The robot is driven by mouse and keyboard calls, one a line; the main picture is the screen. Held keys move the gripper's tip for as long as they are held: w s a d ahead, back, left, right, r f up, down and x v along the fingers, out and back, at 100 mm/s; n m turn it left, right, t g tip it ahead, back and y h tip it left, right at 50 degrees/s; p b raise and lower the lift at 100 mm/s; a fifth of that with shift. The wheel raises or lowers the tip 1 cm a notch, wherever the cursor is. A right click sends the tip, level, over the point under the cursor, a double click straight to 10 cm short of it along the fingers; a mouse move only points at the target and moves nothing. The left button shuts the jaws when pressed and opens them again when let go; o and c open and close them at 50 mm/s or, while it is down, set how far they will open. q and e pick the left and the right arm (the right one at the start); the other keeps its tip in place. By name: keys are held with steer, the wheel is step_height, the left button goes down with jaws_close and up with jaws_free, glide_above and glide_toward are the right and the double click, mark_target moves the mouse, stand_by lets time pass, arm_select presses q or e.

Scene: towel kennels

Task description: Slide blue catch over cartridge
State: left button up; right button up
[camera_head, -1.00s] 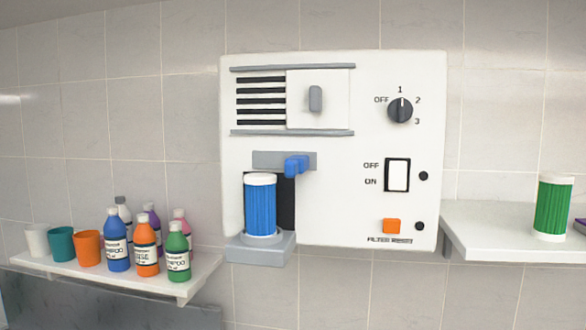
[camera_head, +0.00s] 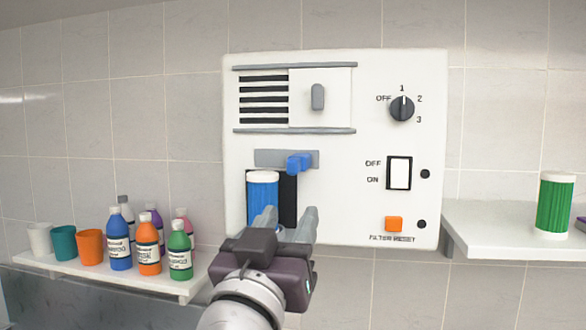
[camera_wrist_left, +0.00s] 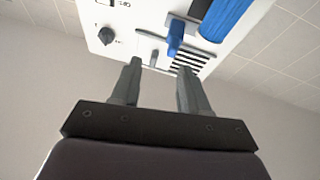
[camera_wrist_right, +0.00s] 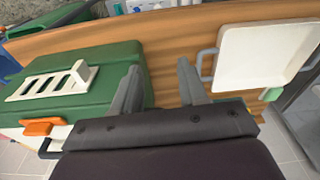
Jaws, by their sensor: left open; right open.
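The blue catch (camera_head: 299,163) sits on a grey plate (camera_head: 270,158) on the white wall panel, above and to the right of the cartridge. The blue cartridge (camera_head: 262,187) with a white cap stands upright in front of a dark recess; its lower part is hidden by my gripper. My left gripper (camera_head: 290,215) is open and empty, below the catch and in front of the cartridge's lower right. In the left wrist view, the catch (camera_wrist_left: 176,38) and cartridge (camera_wrist_left: 224,18) show beyond the open fingers. My right gripper (camera_wrist_right: 160,78) is open and empty, away from the panel.
The panel bears a vent slider (camera_head: 317,97), dial (camera_head: 402,108), rocker switch (camera_head: 399,173) and orange button (camera_head: 394,224). Bottles and cups stand on the left shelf (camera_head: 150,281). A green cartridge (camera_head: 555,203) stands on the right shelf (camera_head: 480,235). A green box (camera_wrist_right: 100,100) is near my right gripper.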

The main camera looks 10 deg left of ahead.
mark_target(291, 167)
arm_select(q)
steer(key=shift+t+y, duration=0.3)
steer(key=shift+y, duration=0.6)
steer(key=p+x, duration=0.2)
steer(key=x, duration=0.2)
steer(key=a+p+x, duration=0.1)
steer(key=p+x, duration=0.1)
steer(key=x, duration=0.2)
steer(key=r+p+x, duration=0.1)
steer(key=p+x, duration=0.1)
steer(key=x, duration=0.2)
steer(key=shift+s+a, duration=0.1)
steer(key=shift+a, duration=0.3)
steer(key=shift+w, duration=0.6)
steer(key=shift+d, duration=0.1)
jaws_close()
